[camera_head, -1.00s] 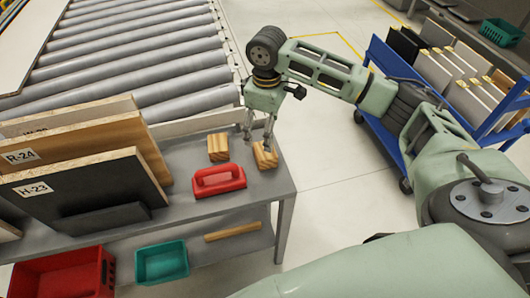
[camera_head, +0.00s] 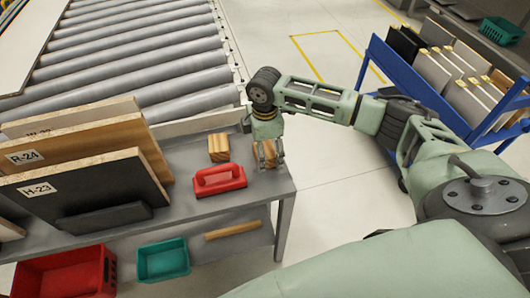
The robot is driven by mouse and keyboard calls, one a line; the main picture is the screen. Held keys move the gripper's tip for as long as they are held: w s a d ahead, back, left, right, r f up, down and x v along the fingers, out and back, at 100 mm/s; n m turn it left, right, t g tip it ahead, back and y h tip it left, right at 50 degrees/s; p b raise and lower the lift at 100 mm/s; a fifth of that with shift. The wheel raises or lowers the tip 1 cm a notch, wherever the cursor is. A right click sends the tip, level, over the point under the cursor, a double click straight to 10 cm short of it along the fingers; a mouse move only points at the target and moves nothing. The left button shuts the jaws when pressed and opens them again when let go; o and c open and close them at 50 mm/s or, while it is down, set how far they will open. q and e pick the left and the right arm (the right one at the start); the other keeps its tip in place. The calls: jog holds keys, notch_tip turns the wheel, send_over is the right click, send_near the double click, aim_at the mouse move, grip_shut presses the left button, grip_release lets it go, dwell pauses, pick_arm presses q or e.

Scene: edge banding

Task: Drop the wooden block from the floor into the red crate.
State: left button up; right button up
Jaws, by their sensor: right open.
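My right gripper (camera_head: 268,162) points down over the near right corner of the grey bench. Its open fingers are on either side of a wooden block (camera_head: 266,152), which they partly hide. I cannot tell whether they touch it. A second wooden block (camera_head: 218,147) stands on the bench just left of the gripper. No wooden block shows on the visible floor. The red crate (camera_head: 62,272) is at the lower left, below the bench top and partly cut off by the picture's edge. My left gripper is not in view.
Boards (camera_head: 90,178) labelled R-24 and H-23 stand at left. Below are a teal bin (camera_head: 162,260) and a wooden strip (camera_head: 233,230). A blue cart (camera_head: 433,90) stands right; the floor between is clear.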

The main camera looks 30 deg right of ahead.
aim_at(265, 149)
jog(key=shift+f, duration=0.65)
jog(key=shift+r, duration=0.1)
jog(key=c, duration=1.4)
jog(key=shift+r, duration=0.1)
jog(key=shift+w+d+r, duration=0.1)
jog(key=shift+r, duration=0.5)
notch_tip(265, 149, up, 3)
jog(key=shift+f+b, duration=0.1)
jog(key=shift+b, duration=0.25)
jog(key=shift+s+d+r+b, duration=0.15)
jog(key=shift+s+d+r, duration=0.9)
jog(key=shift+s, duration=0.65)
jog(key=shift+s+d+r+b, duration=0.2)
jog(key=shift+s+d+r, duration=0.85)
jog(key=shift+s, duration=0.65)
jog(key=shift+s+d+r+b, duration=0.15)
jog(key=shift+s+d+r, duration=0.65)
jog(key=shift+s+r, duration=0.7)
